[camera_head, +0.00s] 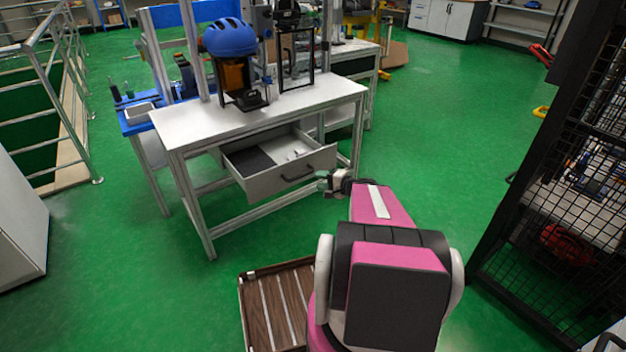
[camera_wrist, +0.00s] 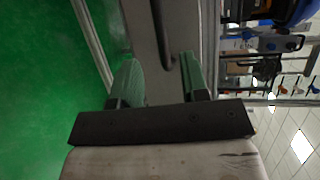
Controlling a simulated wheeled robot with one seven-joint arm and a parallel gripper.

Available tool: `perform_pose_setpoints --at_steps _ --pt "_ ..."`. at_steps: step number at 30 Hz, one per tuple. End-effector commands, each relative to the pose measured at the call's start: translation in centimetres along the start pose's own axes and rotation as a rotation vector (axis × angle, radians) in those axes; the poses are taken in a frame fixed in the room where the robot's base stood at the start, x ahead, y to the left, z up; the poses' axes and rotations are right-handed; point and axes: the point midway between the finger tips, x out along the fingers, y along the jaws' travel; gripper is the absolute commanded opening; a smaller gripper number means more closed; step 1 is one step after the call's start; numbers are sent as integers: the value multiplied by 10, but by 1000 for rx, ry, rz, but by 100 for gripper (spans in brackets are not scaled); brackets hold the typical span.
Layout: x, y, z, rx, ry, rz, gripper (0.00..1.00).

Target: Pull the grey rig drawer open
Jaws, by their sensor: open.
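The grey rig drawer (camera_head: 265,182) stands pulled out from under the white-topped rig table, with its inside showing. A dark bar handle (camera_head: 298,173) is on its front. My gripper (camera_head: 323,180) is just in front of the drawer, near the right end of its front. In the wrist view the two green-grey fingers (camera_wrist: 160,80) are apart, with the drawer front (camera_wrist: 142,30) beyond them. The dark handle (camera_wrist: 161,38) shows between the finger directions, ahead of the tips. I see nothing held, and cannot tell the exact gap to the handle.
The rig table (camera_head: 200,125) carries a blue helmet (camera_head: 230,38) on a stand. The drawer holds a dark insert and small pale items. A brown slatted platform (camera_head: 280,305) is on the floor in front. A black mesh fence (camera_head: 570,190) stands at the right. Green floor between is clear.

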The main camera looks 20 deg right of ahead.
Motion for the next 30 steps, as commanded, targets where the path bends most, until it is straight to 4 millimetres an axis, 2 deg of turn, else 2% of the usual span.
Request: perform_pose_setpoints --at_steps 7,23,26,30 --pt "-14 0 0 0 1 0 41" --pt "-13 0 2 -4 -8 8 41" --pt "-6 2 10 -23 -44 49 41" --pt "13 10 33 -76 -146 173 41"
